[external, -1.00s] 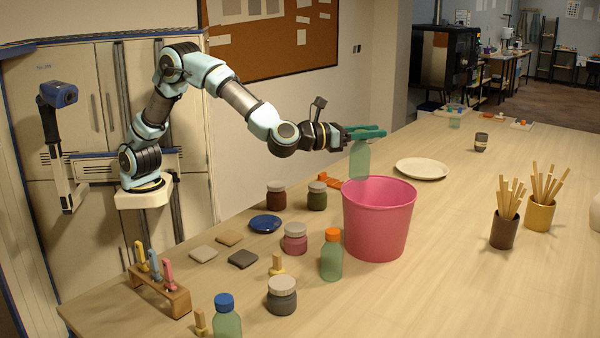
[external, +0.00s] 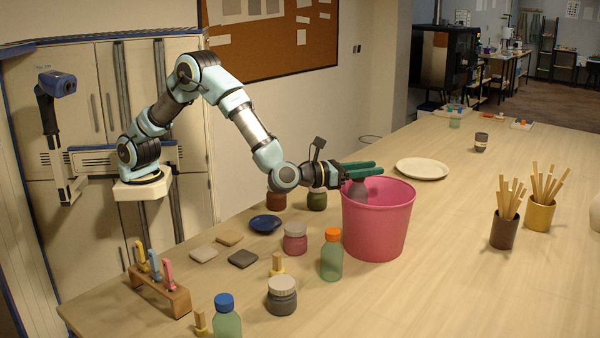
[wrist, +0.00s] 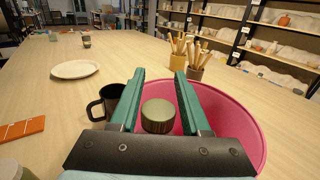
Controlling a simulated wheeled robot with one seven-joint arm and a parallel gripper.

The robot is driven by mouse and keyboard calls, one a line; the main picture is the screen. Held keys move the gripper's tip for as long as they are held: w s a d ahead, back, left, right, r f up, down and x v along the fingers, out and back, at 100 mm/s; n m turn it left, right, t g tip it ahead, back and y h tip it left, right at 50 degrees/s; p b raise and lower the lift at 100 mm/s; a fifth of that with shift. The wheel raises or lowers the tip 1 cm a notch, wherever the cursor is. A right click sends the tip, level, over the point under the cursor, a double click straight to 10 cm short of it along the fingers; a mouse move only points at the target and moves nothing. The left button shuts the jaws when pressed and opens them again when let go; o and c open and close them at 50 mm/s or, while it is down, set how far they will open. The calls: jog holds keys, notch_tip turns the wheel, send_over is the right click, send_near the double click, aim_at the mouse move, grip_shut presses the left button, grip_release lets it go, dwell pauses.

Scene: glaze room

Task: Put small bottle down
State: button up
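The small bottle (external: 358,190) hangs under my gripper (external: 362,168), its lower part hidden inside the pink bucket (external: 377,225). It is greenish and looks dark in the shade there. In the wrist view its round grey-green cap (wrist: 158,115) shows between the two green fingers of my gripper (wrist: 160,80). The bucket's pink wall (wrist: 250,140) curves around the fingers in the wrist view. The bottle's base is not visible.
A black mug (wrist: 112,98) stands left of the bucket in the wrist view. An orange-capped bottle (external: 331,258) and a pink jar (external: 294,240) stand near the bucket. A plate (external: 422,168) lies behind. Brush pots (external: 504,230) stand right; table between is clear.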

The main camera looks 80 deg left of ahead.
jog(key=o, duration=0.4)
jog(key=shift+c, duration=0.2)
jog(key=s+d+b, duration=0.1)
jog(key=s+b, duration=0.3)
jog(key=s, duration=0.7)
jog(key=shift+s+d, duration=0.4)
